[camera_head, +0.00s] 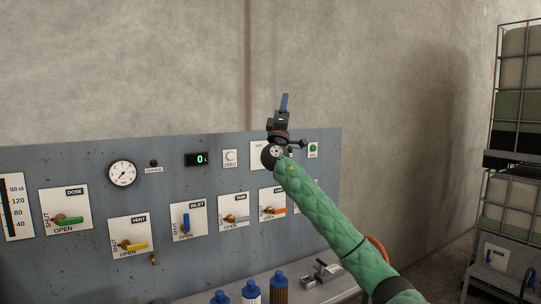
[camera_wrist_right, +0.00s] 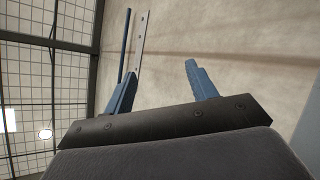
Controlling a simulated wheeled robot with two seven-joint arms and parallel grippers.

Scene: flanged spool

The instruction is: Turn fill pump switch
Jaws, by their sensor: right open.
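The grey control panel (camera_head: 150,160) stands in front of a concrete wall in the head view. A white plate (camera_head: 257,150) near its upper right is partly hidden behind my right wrist; its label and any switch on it cannot be read. A small plate with a green button or lamp (camera_head: 313,149) is just right of my wrist. I cannot tell which is the fill pump switch. My right gripper (camera_head: 284,102) is above the panel's top edge, pointing up, apart from the panel. In the wrist view its two blue fingers (camera_wrist_right: 160,85) are spread, with nothing between them.
The panel carries a gauge (camera_head: 122,173), a green digital display (camera_head: 196,159), a ZERO button (camera_head: 230,158) and several levers, including a green one (camera_head: 68,220) and a yellow one (camera_head: 132,245). Blue-capped bottles (camera_head: 251,291) stand below. Caged tanks (camera_head: 515,100) are at right.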

